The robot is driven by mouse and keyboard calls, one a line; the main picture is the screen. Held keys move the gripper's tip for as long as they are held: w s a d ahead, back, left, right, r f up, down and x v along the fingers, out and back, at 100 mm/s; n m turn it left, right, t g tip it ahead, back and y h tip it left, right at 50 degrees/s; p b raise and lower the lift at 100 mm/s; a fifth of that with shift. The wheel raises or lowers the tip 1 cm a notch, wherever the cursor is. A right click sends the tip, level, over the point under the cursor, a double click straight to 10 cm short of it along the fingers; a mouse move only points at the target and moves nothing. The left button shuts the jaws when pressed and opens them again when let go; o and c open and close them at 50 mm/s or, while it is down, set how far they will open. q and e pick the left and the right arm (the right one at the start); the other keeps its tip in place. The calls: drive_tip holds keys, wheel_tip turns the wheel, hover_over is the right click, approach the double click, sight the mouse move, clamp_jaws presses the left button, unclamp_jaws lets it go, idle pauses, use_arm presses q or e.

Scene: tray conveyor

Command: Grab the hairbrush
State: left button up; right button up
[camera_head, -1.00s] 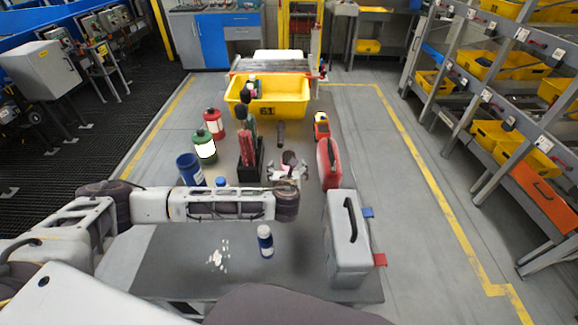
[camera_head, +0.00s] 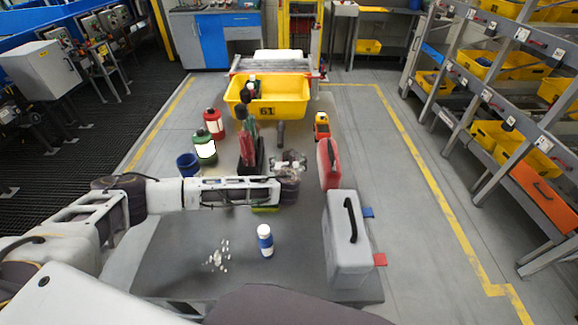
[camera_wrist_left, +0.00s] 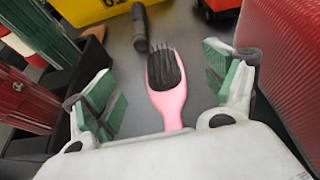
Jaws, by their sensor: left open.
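The pink hairbrush (camera_wrist_left: 167,90) with dark bristles lies on the dark table top in the left wrist view, its bristle end pointing away from me and its handle running toward my gripper's base. My left gripper (camera_wrist_left: 167,86) is open, with one green-padded finger on each side of the brush. The fingers look apart from it, and I cannot tell how high they are above the table. In the head view my left gripper (camera_head: 290,162) covers the spot, so the brush cannot be made out there. My right gripper is not in view.
A black holder with red and green items (camera_head: 250,150) stands close on the left. A red case (camera_head: 328,163) stands close on the right. A dark cylinder (camera_head: 281,133) lies just beyond, before the yellow bin (camera_head: 290,107). A grey case (camera_head: 345,240) stands nearer.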

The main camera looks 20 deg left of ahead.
sight(288, 158)
use_arm(q)
drive_tip(key=shift+w+f, duration=0.1)
drive_tip(key=shift+w, duration=0.15)
idle(0.3)
drive_tip(key=shift+f+x, duration=0.15)
drive_tip(key=shift+x, duration=0.7)
drive_tip(key=shift+f+x, duration=0.2)
drive_tip(key=shift+x, duration=1.4)
drive_tip(key=shift+a, duration=0.15)
drive_tip(key=c, duration=1.1)
drive_tip(key=shift+r, duration=0.15)
wheel_tip(288, 158, up, 10)
drive_tip(key=shift+f, duration=0.2)
